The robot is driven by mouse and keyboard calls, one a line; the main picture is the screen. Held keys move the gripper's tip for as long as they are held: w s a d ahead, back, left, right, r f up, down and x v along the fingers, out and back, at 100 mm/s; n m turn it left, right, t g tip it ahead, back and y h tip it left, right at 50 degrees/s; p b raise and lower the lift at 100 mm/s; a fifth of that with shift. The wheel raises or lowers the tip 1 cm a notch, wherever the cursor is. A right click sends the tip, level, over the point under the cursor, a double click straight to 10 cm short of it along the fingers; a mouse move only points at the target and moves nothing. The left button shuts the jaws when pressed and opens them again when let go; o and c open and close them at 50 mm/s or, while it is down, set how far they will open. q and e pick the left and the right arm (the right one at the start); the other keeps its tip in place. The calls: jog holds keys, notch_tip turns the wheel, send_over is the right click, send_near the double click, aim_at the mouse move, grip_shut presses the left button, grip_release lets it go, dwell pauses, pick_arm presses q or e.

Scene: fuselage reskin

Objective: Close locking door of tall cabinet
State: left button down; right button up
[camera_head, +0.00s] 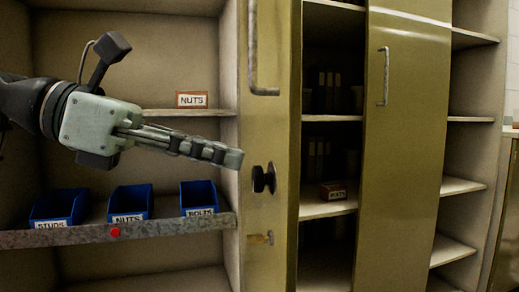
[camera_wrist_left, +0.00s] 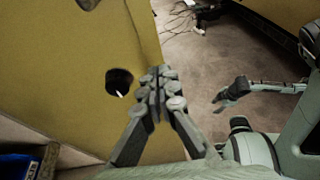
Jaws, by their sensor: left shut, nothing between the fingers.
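The tall cabinet's olive-yellow door (camera_head: 275,120) stands open at the right side of a shelved compartment in the head view. It carries a bar handle (camera_head: 252,60), a black round knob (camera_head: 264,178) and a small latch piece (camera_head: 260,239). My left gripper (camera_head: 238,159) is shut and empty, its tips pointing right, close to the door beside and slightly above the knob. In the left wrist view, the shut fingers (camera_wrist_left: 160,75) lie right of the black knob (camera_wrist_left: 119,81) on the door panel (camera_wrist_left: 75,80). Contact with the door cannot be told. My right gripper (camera_wrist_left: 232,92) shows small there.
Blue bins (camera_head: 130,203) stand on the lower shelf (camera_head: 150,232), below my left gripper. Another olive door (camera_head: 405,140) with a bar handle stands to the right, beside dark shelves holding a small box (camera_head: 332,191). Cables (camera_wrist_left: 178,15) lie on the floor.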

aim_at(287, 161)
pick_arm(q)
jog(key=d, duration=0.2)
jog(key=w+d, duration=0.1)
jog(key=d, duration=0.1)
jog(key=shift+w+d+f+p, duration=0.1)
jog(key=shift+d+p, duration=0.25)
pick_arm(e)
jog(key=shift+x, duration=1)
jog(key=shift+w+a, duration=0.1)
jog(key=shift+a, duration=0.1)
